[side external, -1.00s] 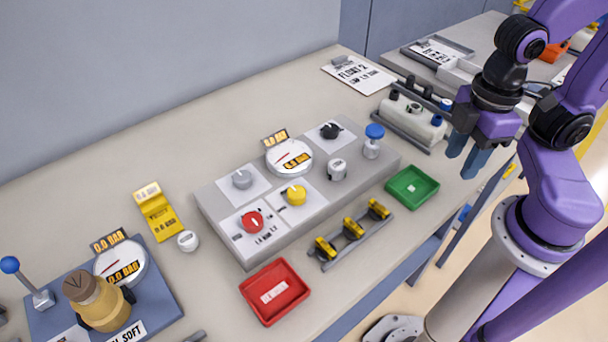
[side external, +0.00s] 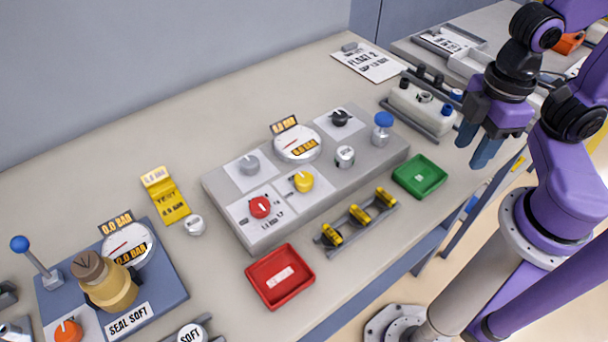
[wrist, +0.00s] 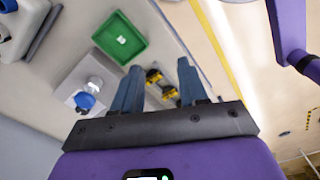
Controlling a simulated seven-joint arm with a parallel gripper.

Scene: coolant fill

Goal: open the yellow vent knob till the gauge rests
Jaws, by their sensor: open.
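The yellow vent knob (side external: 302,181) sits on a white plate on the grey panel block (side external: 230,200) in the side external view. A round white gauge (side external: 298,146) with a red needle and a digital readout stands behind it on the same block. My gripper (side external: 478,150) is open and empty, up at the right of the panel, well away from the yellow knob. In the wrist view my gripper (wrist: 160,85) shows two blue fingers apart with nothing between them. The yellow knob cannot be made out in the wrist view.
Near the yellow knob are a red knob (side external: 260,207), a grey knob (side external: 249,165), a black knob (side external: 340,117) and a blue-capped post (side external: 382,127). A green tray (side external: 419,176), a red tray (side external: 280,277) and a rack with yellow pieces (side external: 358,215) lie in front.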

